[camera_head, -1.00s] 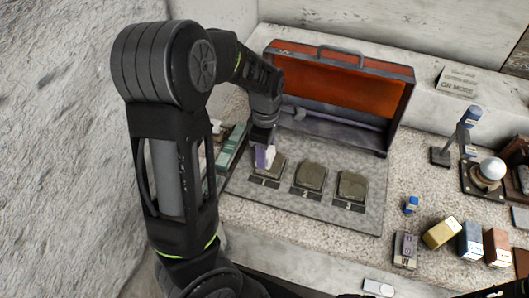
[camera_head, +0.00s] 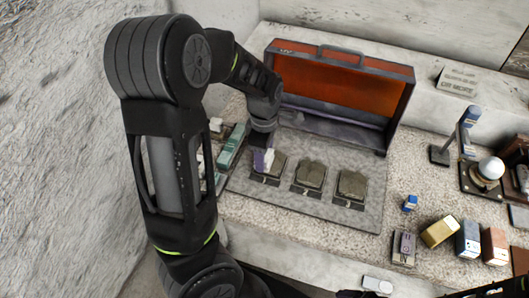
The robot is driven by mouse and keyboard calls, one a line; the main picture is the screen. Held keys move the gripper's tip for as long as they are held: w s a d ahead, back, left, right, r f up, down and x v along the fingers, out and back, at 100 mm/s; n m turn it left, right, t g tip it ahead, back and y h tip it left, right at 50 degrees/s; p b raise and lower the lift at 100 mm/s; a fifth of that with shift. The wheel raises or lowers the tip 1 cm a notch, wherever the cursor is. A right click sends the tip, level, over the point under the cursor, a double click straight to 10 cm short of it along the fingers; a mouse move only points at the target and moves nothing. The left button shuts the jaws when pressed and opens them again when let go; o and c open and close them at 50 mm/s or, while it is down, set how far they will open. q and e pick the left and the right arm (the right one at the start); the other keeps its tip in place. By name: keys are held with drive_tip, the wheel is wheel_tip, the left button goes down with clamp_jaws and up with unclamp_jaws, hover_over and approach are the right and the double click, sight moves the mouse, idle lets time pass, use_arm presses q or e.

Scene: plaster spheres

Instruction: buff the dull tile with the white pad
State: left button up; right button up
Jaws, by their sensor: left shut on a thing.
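Three dull grey-brown tiles sit in a row on a grey board (camera_head: 331,221): a left tile (camera_head: 272,168), a middle tile (camera_head: 310,174) and a right tile (camera_head: 352,186). I cannot tell which one the task means. My left gripper (camera_head: 262,150) is shut on a small white pad (camera_head: 268,158) with a purple side. It holds the pad at the upper left edge of the left tile; I cannot tell whether they touch. The gripper's fingers are mostly hidden behind my arm's end. My right gripper is not in view.
An open orange-lined case (camera_head: 335,91) stands behind the tiles. A green box (camera_head: 231,146) lies left of the board. At right are yellow (camera_head: 440,232), blue (camera_head: 469,240) and orange (camera_head: 496,247) blocks and a white sphere (camera_head: 491,168) on a stand.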

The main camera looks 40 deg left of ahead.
use_arm(q)
drive_tip(key=shift+s+d+p, duration=0.2)
drive_tip(key=shift+s+p, duration=0.25)
drive_tip(key=shift+s, duration=0.25)
drive_tip(key=shift+s+d+f, duration=0.1)
drive_tip(key=shift+s, duration=0.1)
drive_tip(key=shift+w+a, duration=0.3)
drive_tip(key=shift+w, duration=0.6)
drive_tip(key=shift+w+a, duration=0.35)
drive_tip(key=shift+w, duration=0.55)
